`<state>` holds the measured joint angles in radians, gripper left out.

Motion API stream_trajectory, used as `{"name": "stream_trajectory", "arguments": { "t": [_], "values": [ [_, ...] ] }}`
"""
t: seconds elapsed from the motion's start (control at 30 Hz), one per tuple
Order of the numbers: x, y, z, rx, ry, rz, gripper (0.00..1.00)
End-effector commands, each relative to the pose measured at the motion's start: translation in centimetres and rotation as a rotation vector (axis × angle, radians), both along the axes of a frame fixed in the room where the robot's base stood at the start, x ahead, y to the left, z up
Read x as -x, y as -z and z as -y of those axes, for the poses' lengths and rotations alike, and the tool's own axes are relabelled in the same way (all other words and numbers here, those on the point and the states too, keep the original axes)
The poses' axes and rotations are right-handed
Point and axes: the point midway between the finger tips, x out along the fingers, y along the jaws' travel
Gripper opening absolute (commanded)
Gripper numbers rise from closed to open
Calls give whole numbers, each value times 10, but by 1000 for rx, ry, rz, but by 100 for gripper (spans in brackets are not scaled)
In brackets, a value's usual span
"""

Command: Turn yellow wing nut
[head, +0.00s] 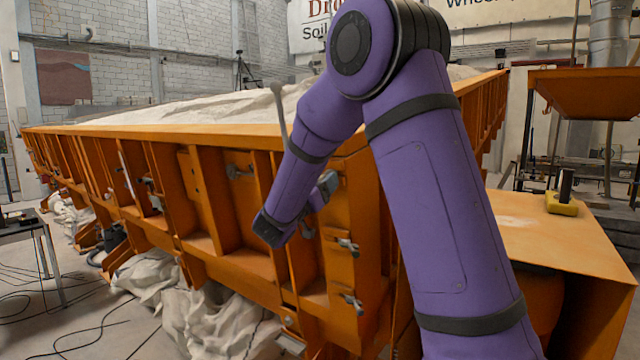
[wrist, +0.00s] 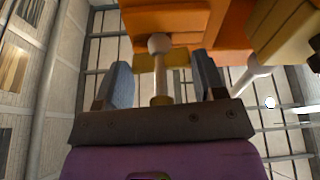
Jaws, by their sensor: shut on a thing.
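The yellow wing nut (wrist: 180,59) shows in the wrist view as a dull yellow piece between my fingertips, close to the orange structure. A pale round-ended stem (wrist: 159,45) stands in front of its middle and hides part of it. My gripper (wrist: 161,66) has its two grey-blue fingers on either side of the nut, shut on it. In the head view my gripper (head: 326,187) is against the orange side of the sandbed (head: 215,137), pointing up and right. The nut cannot be made out in that view.
Grey clamps (head: 347,246) stick out of the orange panel below my gripper. In the wrist view a second pale stem (wrist: 254,74) and a yellowish block (wrist: 290,38) lie close on the right. An orange table (head: 560,245) stands right of my arm.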

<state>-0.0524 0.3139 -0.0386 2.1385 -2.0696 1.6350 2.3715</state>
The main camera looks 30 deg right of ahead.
Motion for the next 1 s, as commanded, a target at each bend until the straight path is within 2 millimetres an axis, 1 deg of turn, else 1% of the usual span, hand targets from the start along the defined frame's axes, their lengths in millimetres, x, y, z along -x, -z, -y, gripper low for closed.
{"name": "stream_trajectory", "arguments": {
  "t": [0.1,0.13,0.17,0.2,0.23,0.5,0.63,0.77,1.0],
  "values": [
    [0,2,0,-2,-1,-6,40],
    [0,2,0,-2,-1,-6,70],
    [0,2,0,-2,-1,-6,77],
    [0,2,0,-2,-1,-6,86],
    [0,2,0,-2,0,-4,89],
    [0,1,-1,0,0,-2,89],
    [3,4,-8,-1,-1,-3,89],
    [9,11,-25,0,-2,-4,89],
    [24,28,-64,-1,-4,-4,89]
  ]
}}
